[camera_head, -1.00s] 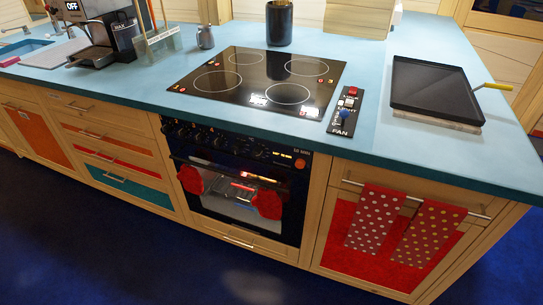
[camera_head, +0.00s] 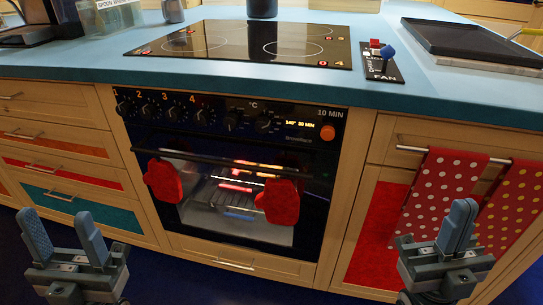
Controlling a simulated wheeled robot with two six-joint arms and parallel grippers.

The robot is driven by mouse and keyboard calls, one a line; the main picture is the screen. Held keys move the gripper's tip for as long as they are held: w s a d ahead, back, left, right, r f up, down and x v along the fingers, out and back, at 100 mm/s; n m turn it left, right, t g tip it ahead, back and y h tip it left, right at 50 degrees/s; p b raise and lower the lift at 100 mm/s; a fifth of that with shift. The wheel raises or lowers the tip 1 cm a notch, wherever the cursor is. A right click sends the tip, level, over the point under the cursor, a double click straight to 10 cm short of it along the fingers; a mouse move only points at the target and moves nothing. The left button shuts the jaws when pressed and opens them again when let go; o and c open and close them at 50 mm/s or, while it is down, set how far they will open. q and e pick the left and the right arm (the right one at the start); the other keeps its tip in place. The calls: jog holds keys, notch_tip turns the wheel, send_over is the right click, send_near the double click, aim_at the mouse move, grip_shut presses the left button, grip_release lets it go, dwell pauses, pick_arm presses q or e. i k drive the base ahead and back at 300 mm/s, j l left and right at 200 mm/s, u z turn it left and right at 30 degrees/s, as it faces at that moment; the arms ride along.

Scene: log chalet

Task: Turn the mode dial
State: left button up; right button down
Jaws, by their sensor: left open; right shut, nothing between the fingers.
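The black oven (camera_head: 220,215) is built into the wooden counter front, with a control panel across its top. The panel has several dark dials, numbered 1 to 4 on the left. Two more dark dials stand right of these, a left one (camera_head: 231,121) and one under the °C mark (camera_head: 265,126). Which is the mode dial I cannot tell. An orange button (camera_head: 327,133) is at the panel's right. My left gripper (camera_head: 68,240) is open and empty, low at the left. My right gripper (camera_head: 457,228) is shut and empty, low at the right. Both are apart from the panel.
Red oven mitts (camera_head: 278,201) hang at the oven door handle (camera_head: 220,157). Dotted towels (camera_head: 437,195) hang from a rail at the right. The counter edge (camera_head: 230,80) overhangs the panel, with the cooktop (camera_head: 240,42) and fan switch panel (camera_head: 383,62) above.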

aim_at(232, 121)
jog(key=k+j+z, duration=0.1)
jog(key=k+z, duration=0.15)
jog(key=z, duration=0.25)
jog(key=k+z, duration=0.25)
jog(key=z, duration=0.2)
